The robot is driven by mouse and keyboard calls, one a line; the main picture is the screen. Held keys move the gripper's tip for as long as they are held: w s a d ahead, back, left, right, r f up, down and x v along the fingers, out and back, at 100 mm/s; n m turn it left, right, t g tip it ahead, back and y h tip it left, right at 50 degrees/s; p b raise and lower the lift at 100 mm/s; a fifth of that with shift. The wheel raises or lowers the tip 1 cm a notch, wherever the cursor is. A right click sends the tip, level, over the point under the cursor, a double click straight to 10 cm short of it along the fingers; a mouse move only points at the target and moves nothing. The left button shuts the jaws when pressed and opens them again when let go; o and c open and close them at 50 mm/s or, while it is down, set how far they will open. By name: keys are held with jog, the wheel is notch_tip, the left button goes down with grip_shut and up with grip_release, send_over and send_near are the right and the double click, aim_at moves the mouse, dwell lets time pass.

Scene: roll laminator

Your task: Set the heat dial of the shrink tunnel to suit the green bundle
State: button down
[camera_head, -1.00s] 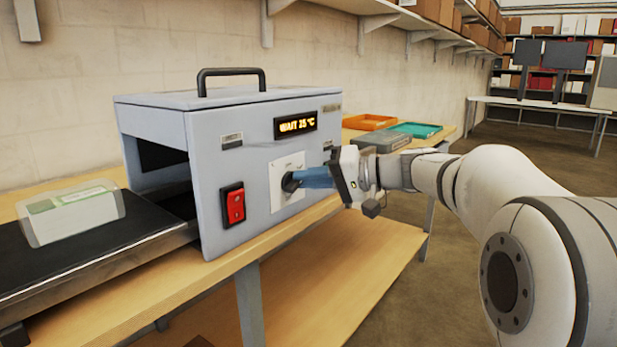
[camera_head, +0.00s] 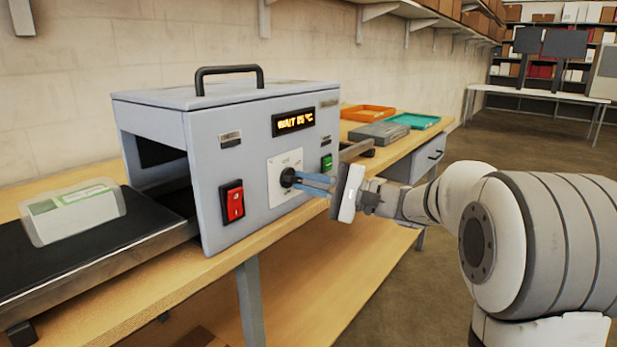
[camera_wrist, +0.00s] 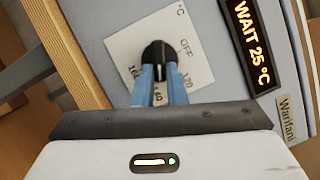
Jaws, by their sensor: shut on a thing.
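The shrink tunnel (camera_head: 150,98) is a grey-blue box with a handle on top. Its amber display (camera_head: 294,122) reads WAIT 25 °C, clearer in the wrist view (camera_wrist: 252,45). The black heat dial (camera_head: 287,177) sits on a white scale plate (camera_head: 275,199). My gripper (camera_wrist: 158,72) has its blue fingers shut on the dial. In the wrist view OFF and numbers show around the dial, some hidden by the fingers; the setting cannot be read surely. The green bundle (camera_head: 72,212), wrapped in clear film with a green-and-white label, lies on the conveyor at left.
A red rocker switch (camera_head: 232,201) is left of the dial and a green button (camera_head: 326,162) right of it. The dark conveyor (camera_head: 95,245) enters the tunnel. Orange (camera_head: 367,112) and teal (camera_head: 413,121) trays and a grey box (camera_head: 379,133) are farther along the bench.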

jog(key=shift+f+m, duration=0.15)
jog(key=shift+m, duration=0.75)
jog(key=c, duration=1.5)
grip_release()
jog(key=shift+o, duration=0.2)
jog(key=p+v, duration=0.1)
jog(key=v, duration=0.6)
jog(key=shift+s+d+f+p, duration=0.25)
jog(key=shift+d+f+p, duration=0.05)
